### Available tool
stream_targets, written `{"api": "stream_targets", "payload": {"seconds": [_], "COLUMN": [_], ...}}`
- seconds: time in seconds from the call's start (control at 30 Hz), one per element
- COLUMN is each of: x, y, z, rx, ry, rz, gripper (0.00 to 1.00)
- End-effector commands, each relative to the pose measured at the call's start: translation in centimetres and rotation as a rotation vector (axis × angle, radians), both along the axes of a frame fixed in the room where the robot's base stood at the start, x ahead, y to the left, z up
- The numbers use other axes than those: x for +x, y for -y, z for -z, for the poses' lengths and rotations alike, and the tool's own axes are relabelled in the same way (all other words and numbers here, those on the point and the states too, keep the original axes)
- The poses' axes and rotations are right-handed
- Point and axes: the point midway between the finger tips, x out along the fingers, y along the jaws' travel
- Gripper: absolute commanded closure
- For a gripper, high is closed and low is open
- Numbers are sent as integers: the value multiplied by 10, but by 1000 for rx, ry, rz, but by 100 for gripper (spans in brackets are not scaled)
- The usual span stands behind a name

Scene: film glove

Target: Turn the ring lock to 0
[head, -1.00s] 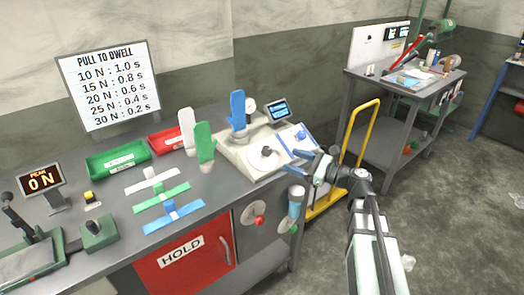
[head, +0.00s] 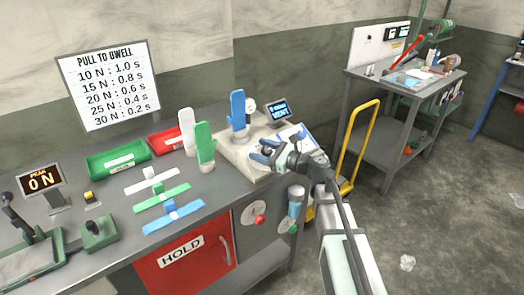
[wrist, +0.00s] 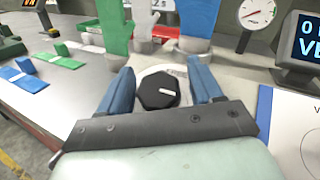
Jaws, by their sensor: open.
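A dark round knob (wrist: 153,90), which looks like the ring lock, sits on a pale disc on the tester's white base (head: 236,158). Its white mark points to the right in the wrist view, and I cannot read any figures around it. My gripper (head: 261,152) is over the knob, which it mostly hides in the head view. In the wrist view my gripper's (wrist: 160,74) blue fingers are open, one on each side of the knob, with gaps visible. I cannot tell how far above the base the fingertips are.
A blue glove form (head: 238,110) stands behind the knob, with green (head: 205,145) and white (head: 187,130) ones to its left. A dial gauge (wrist: 256,12) and a small display (head: 278,109) stand at the back. A yellow trolley handle (head: 357,140) is right of the bench.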

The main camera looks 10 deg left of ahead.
Motion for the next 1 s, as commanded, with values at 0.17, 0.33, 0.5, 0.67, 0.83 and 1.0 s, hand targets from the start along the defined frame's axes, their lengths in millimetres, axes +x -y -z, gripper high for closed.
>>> {"api": "stream_targets", "payload": {"seconds": [0.17,0.33,0.5,0.67,0.83,1.0], "x": [0,0,0,0,0,1], "y": [-1,0,0,0,0,0], "z": [0,0,0,0,0,0], "rx": [0,0,0,0,0,-7], "ry": [0,0,0,0,0,6], "rz": [0,0,0,0,0,-12], "gripper": [35,43,59,74,86,86]}}
